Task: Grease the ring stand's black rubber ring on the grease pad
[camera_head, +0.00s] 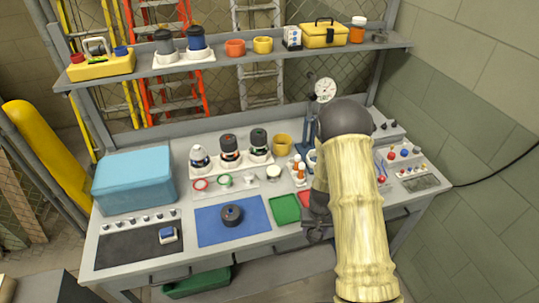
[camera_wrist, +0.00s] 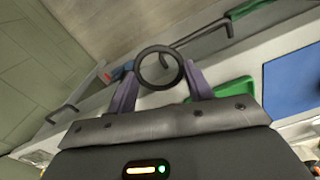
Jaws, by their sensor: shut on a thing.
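A black rubber ring (camera_wrist: 140,70) is held upright between the two purple fingers of my gripper (camera_wrist: 160,88) in the wrist view. In the head view my gripper (camera_head: 318,234) is at the front edge of the bench, partly hidden by my arm; the ring is not clear there. A flat green tray or pad (camera_head: 285,210) lies just left of my gripper, and a red one (camera_head: 306,198) is partly hidden beside my arm. I cannot tell which is the grease pad. A pale strip with red, green and white rings (camera_head: 238,188), perhaps the ring stand, lies behind the blue mat.
The grey bench (camera_head: 185,262) holds a blue mat (camera_head: 255,228) with a dark round part (camera_head: 232,215), a blue box (camera_head: 134,182) and a black mat (camera_head: 130,247). Small bottles and an upright dial gauge (camera_head: 325,89) stand behind my gripper. Drawer handles (camera_wrist: 198,35) stick out along the bench front.

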